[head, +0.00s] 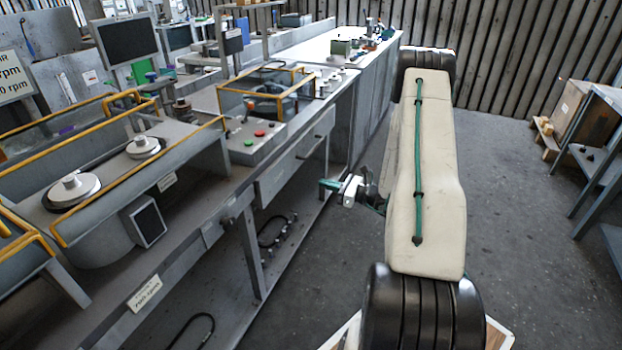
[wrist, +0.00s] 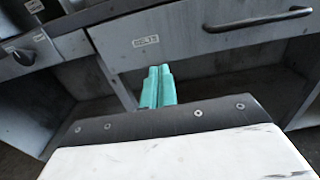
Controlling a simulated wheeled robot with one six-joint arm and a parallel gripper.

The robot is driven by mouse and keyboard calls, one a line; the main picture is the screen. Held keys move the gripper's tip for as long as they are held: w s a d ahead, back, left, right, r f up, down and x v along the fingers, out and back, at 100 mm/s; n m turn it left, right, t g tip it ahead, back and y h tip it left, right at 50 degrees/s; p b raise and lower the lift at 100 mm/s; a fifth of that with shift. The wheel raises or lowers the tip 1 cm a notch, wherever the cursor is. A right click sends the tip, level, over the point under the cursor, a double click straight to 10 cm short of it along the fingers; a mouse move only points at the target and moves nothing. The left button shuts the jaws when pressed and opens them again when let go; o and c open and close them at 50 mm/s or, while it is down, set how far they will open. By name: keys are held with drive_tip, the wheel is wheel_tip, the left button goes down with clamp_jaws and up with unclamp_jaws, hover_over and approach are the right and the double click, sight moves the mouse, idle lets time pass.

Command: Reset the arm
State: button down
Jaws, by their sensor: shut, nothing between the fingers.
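My gripper (head: 328,185) is in the middle of the head view, in the open space to the right of the long grey workbench. Its green fingers point left toward the bench front. In the wrist view the two green fingertips (wrist: 158,84) lie side by side, closed with nothing between them. A grey drawer front (wrist: 215,38) with a dark handle and a small label is beyond the fingers. My arm's white link rises beside the gripper in the head view and hides part of the floor.
The workbench (head: 290,165) runs along the left, bearing yellow-railed machines and a box with red and green buttons (head: 255,138). A dark monitor (head: 127,40) stands at the back left. A metal shelf (head: 600,150) stands at the right. Grey floor (head: 520,190) between is clear.

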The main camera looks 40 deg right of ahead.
drive_tip(key=shift+s, duration=0.25)
drive_tip(key=s+a+r+n+g+y, duration=0.3)
drive_tip(key=s+a+r+n+g, duration=0.25)
drive_tip(key=a+n+g, duration=0.35)
drive_tip(key=s+a+r+n+g+y, duration=0.2)
drive_tip(key=s+a+r+n+g, duration=0.4)
drive_tip(key=a, duration=0.5)
drive_tip(key=s+a+r+n+h, duration=0.6)
drive_tip(key=s+r+n, duration=0.2)
drive_tip(key=s+r, duration=0.1)
drive_tip(key=s+a+r+n+h, duration=0.6)
drive_tip(key=s+r+n, duration=0.2)
drive_tip(key=r, duration=0.3)
drive_tip(key=shift+s+a, duration=0.35)
drive_tip(key=shift+s, duration=0.05)
